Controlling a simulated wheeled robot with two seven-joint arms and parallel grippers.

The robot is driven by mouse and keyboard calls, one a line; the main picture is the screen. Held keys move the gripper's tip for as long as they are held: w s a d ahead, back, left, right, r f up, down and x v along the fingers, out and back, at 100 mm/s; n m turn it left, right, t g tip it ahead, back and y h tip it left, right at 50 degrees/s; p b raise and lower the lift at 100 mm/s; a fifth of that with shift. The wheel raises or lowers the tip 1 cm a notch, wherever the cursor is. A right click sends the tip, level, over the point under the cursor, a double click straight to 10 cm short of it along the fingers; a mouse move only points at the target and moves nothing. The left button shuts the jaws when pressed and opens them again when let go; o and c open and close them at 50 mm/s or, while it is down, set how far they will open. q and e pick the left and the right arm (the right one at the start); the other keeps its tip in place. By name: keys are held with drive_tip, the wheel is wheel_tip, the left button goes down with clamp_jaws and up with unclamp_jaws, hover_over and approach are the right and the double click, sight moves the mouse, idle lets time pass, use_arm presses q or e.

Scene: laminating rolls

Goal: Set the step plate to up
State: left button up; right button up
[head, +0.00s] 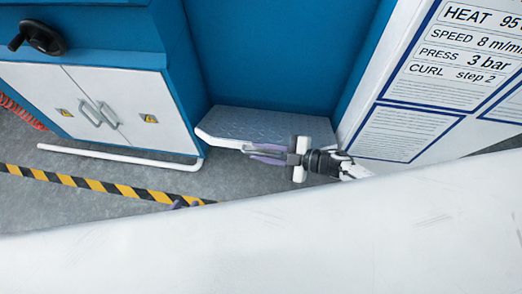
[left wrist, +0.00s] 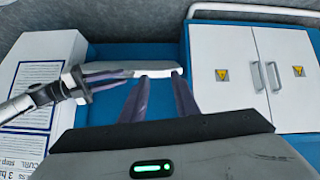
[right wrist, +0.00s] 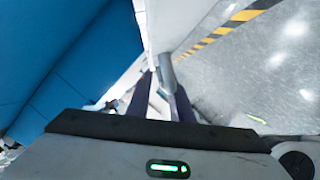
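The step plate (head: 255,122) is a grey tread plate with a white front edge, low between the blue machine walls in the head view. Its tread faces up and it looks about flat. It also shows in the left wrist view (left wrist: 150,70). My right gripper (head: 252,154) is at the plate's front edge, its fingers apart. In the right wrist view, a pale edge and a grey rounded end lie at or between the fingertips (right wrist: 162,82); contact is unclear. My left gripper (left wrist: 160,80) is open and empty, back from the plate; only its tips show in the head view (head: 185,203).
A white cabinet (head: 75,105) with two doors stands left of the plate, with a white rail (head: 120,157) low before it. A white panel with printed settings (head: 440,80) stands right. A pale surface (head: 270,240) fills the foreground. Striped floor tape (head: 90,184) crosses open floor.

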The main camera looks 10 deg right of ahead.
use_arm(q)
drive_tip(key=shift+r, duration=0.1)
use_arm(e)
drive_tip(key=shift+w+d+r, duration=0.1)
use_arm(q)
drive_tip(key=p, duration=0.1)
drive_tip(key=r+p, duration=0.1)
drive_tip(key=p, duration=0.1)
drive_tip(key=shift+a, duration=0.25)
use_arm(e)
drive_tip(key=v, duration=1)
